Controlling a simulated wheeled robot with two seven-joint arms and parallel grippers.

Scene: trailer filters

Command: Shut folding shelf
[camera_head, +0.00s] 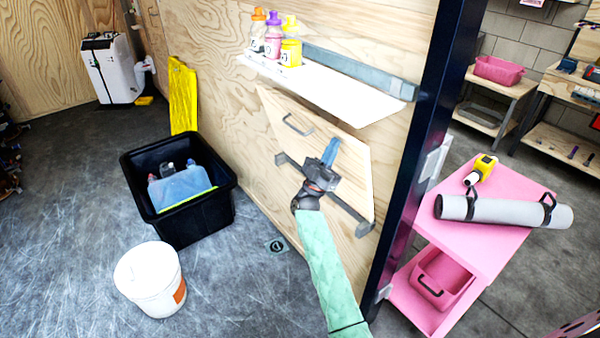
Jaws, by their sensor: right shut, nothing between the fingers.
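The folding shelf (346,150) is a pale wooden panel on the plywood wall, below a fixed upper shelf. It has a dark handle (298,125) near its upper left and grey brackets along its lower edge. It stands steeply, close to the wall; I cannot tell whether it lies flush. My right gripper (331,150) is shut and empty, in front of the panel's middle, and covers part of it. I cannot tell whether it touches the panel. My left gripper is out of view.
The upper shelf (340,93) holds three bottles. A black crate (190,218) with containers and a white bucket (150,280) stand on the floor at left. A dark post (425,150) rises right of the panel, with a pink cart (475,235) beyond.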

